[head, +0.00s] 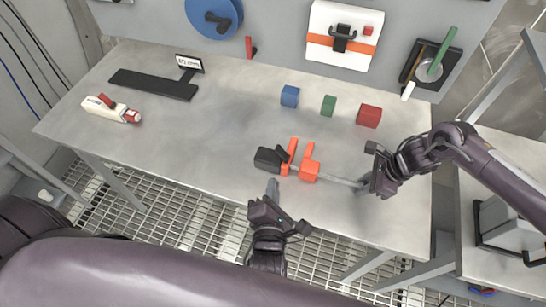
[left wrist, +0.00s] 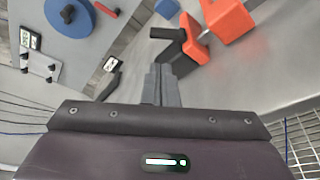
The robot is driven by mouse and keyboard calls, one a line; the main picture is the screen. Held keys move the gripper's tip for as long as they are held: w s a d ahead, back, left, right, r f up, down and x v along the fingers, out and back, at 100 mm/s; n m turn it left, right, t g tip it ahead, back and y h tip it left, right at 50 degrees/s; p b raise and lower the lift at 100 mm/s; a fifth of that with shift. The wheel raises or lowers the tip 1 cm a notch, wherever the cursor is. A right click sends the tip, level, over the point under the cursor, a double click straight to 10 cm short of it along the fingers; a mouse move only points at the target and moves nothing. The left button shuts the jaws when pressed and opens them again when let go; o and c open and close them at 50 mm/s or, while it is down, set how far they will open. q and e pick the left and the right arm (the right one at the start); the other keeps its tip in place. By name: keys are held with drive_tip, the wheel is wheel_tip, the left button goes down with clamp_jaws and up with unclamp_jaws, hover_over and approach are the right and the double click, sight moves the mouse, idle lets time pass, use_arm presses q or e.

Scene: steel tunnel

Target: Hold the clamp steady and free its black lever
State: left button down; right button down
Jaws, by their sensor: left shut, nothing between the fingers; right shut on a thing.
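The clamp has an orange body (head: 309,171) with upright orange parts and a grey bar (head: 338,180), and lies over the middle front of the table. A black lever (head: 291,151) rises beside its left orange part, and a black block (head: 267,159) sits at its left end. In the left wrist view the black lever (left wrist: 168,34) and orange body (left wrist: 230,20) are beyond my fingertips. My right gripper (head: 362,186) is shut on the far right end of the bar. My left gripper (head: 272,187) is shut and empty, just in front of the black block, apart from the lever.
Blue (head: 290,96), green (head: 328,105) and red (head: 369,116) blocks stand behind the clamp. A white-and-red device (head: 111,109) and a black stand with a sign (head: 155,84) are at left. The table (head: 200,140) is clear between.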

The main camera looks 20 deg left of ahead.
sight(273, 165)
use_arm(q)
drive_tip(key=shift+s+a, duration=0.1)
drive_tip(key=shift+a, duration=0.15)
drive_tip(key=x, duration=1)
